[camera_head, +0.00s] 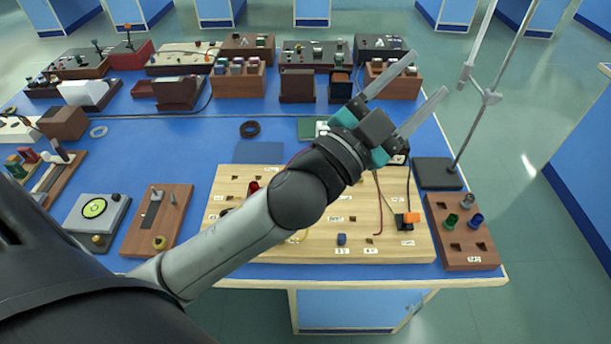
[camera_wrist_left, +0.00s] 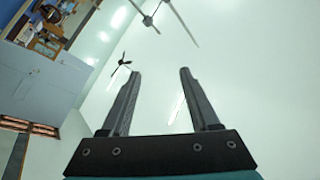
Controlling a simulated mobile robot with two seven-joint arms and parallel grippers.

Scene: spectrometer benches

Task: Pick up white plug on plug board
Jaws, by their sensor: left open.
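The plug board (camera_head: 270,248) is a light wooden board with dark holes and small white labels, near the front edge of the blue table. A blue plug (camera_head: 341,239), a red plug (camera_head: 253,187) and an orange-and-black piece (camera_head: 411,218) show on it. I cannot make out a white plug; my left arm covers part of the board. My left gripper (camera_head: 428,75) is open and empty, raised above the table with its fingers pointing up and right. In the left wrist view its two fingers (camera_wrist_left: 160,73) stand apart with nothing between them.
A brown block (camera_head: 465,255) with green, blue and greyish plugs stands right of the board. A metal stand (camera_head: 437,173) with a tall rod rises behind it, near my gripper. Several instrument boxes line the table's back. Bare blue table (camera_head: 185,140) shows in the middle left.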

